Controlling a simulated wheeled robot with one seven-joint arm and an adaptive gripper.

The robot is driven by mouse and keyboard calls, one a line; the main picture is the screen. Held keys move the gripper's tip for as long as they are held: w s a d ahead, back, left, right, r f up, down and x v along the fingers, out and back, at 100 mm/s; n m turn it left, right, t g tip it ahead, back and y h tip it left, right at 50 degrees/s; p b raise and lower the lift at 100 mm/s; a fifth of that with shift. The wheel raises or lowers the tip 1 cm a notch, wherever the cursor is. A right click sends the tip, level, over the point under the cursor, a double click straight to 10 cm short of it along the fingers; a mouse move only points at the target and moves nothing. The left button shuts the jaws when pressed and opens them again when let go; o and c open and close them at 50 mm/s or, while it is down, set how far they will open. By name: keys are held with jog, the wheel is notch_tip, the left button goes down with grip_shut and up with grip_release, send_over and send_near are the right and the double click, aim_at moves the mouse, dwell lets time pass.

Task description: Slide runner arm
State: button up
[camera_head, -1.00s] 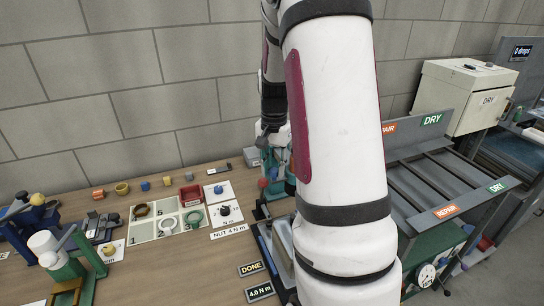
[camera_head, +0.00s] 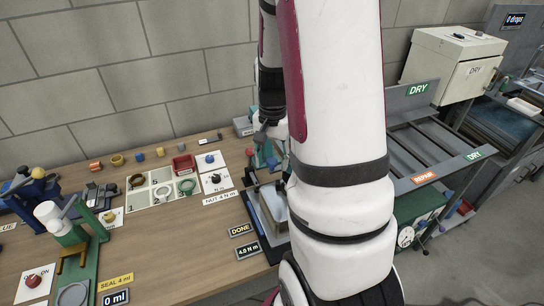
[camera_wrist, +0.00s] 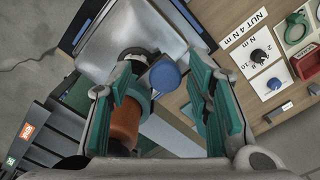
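In the wrist view my gripper (camera_wrist: 166,70) is open, with its two teal finger pads well apart. A round blue knob (camera_wrist: 165,76) shows between the fingertips; I cannot tell whether either pad touches it. An orange-brown cylinder (camera_wrist: 126,122) lies beside the left finger, partly covered by it. Behind them is a grey metal fixture (camera_wrist: 130,25) with a dark ring (camera_wrist: 137,55). Which part is the runner arm is not clear. In the head view my gripper is mostly hidden by my arm, near the teal stand (camera_head: 262,158) at the bench's right end.
The wooden bench (camera_head: 150,240) carries a white sorting mat (camera_head: 143,200) with rings, a red tray (camera_head: 184,166), a dial card (camera_head: 216,181), and green and blue presses on the left. DONE (camera_head: 240,230) and torque signs stand at the front. A grey rack (camera_head: 430,143) is on the right.

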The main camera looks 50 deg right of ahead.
jog(key=shift+w, duration=0.1)
jog(key=shift+r, duration=0.25)
notch_tip(320, 180, up, 12)
jog(key=shift+f, duration=0.25)
dwell(0.5)
